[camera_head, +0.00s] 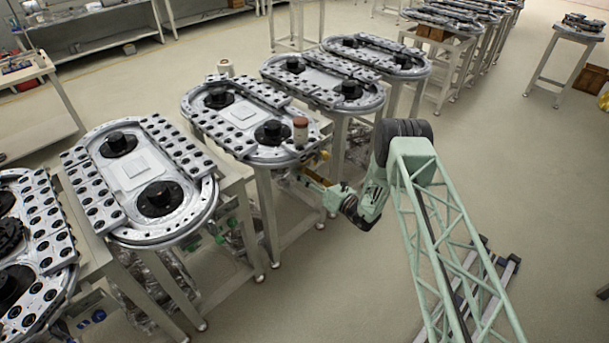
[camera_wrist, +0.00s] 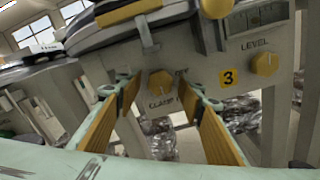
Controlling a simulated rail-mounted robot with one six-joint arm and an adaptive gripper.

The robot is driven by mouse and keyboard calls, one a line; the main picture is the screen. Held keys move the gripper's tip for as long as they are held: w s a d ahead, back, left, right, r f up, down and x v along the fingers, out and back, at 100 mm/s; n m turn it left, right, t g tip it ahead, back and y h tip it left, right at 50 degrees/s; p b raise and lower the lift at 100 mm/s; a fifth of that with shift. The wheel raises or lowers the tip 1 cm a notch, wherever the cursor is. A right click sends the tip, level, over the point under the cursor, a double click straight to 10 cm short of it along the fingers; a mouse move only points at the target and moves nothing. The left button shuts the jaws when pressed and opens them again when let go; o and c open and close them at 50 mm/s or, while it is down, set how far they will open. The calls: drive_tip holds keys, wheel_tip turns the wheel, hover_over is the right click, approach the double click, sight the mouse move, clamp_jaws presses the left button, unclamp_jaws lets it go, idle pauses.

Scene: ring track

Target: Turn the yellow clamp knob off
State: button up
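The yellow clamp knob (camera_wrist: 162,83) is on the grey front panel (camera_wrist: 198,62) in the wrist view, with the words CLAMP and OFF beside it. My gripper (camera_wrist: 160,96) is open, with its two tan-padded fingers on the left and right of the knob in the picture. Nothing is held. I cannot tell how far the fingertips are from the knob, and no contact shows. In the head view my gripper (camera_head: 308,182) is low at the end of a ring track table (camera_head: 262,170); the knob cannot be made out there.
A second yellow knob (camera_wrist: 265,63), marked LEVEL, is right of a yellow "3" label (camera_wrist: 229,77). Yellow parts (camera_wrist: 128,11) stand out above the clamp knob. More ring track tables (camera_head: 140,225) stand on both sides in the head view. The floor (camera_head: 480,150) at right is mostly clear.

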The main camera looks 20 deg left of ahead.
drive_tip(key=c, duration=0.8)
drive_tip(key=shift+c, duration=0.2)
drive_tip(key=shift+f+n+b, duration=0.1)
drive_tip(key=shift+n+b, duration=0.2)
drive_tip(key=shift+b, duration=0.15)
drive_tip(key=shift+n+b, duration=7.65)
drive_tip(key=shift+n, duration=0.95)
